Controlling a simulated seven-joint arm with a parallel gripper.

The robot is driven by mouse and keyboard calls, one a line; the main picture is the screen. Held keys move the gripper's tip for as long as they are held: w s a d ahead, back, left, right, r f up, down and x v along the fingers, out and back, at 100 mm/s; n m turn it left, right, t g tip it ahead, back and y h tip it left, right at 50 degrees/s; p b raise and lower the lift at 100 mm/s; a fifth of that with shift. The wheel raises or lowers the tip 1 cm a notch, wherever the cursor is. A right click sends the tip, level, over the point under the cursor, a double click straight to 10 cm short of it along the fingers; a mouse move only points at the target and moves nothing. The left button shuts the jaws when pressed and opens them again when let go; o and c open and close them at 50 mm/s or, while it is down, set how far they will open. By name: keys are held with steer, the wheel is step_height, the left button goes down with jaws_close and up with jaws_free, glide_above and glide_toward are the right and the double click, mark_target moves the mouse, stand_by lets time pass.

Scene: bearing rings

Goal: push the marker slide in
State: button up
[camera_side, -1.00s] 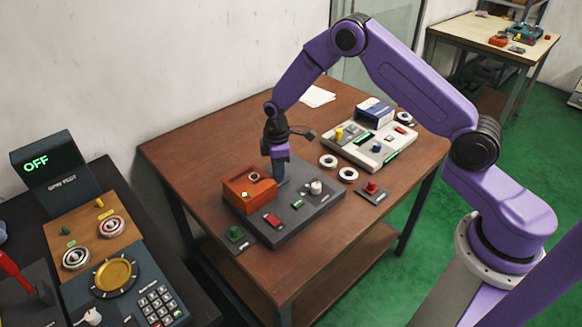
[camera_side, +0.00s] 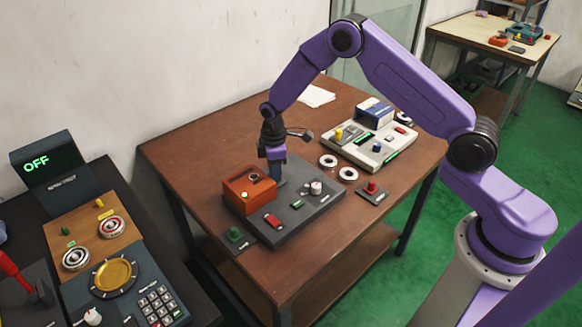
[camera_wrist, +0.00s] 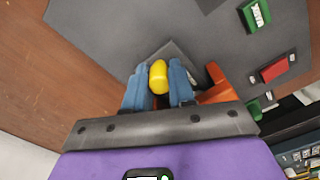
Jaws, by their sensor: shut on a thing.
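A yellow rounded handle (camera_wrist: 158,77) is between the two blue fingers of my gripper (camera_wrist: 159,88) in the wrist view, and the jaws are shut on it. A grey block (camera_wrist: 178,52) shows just beyond it; I cannot tell for sure that this is the marker slide. In the side view my gripper (camera_side: 277,175) points down at the dark panel (camera_side: 300,222), right behind the orange box (camera_side: 240,193). The fingers hide the yellow handle there.
The orange box (camera_wrist: 216,86) is close to the right finger in the wrist view. The panel also bears a red switch (camera_side: 272,220), a small green part (camera_side: 298,204) and a white knob (camera_side: 315,187).

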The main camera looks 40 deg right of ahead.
steer(key=shift+a, duration=0.5)
steer(key=o, duration=0.7)
steer(key=shift+d, duration=0.1)
steer(key=shift+d+r, duration=0.2)
steer(key=shift+r, duration=3.3)
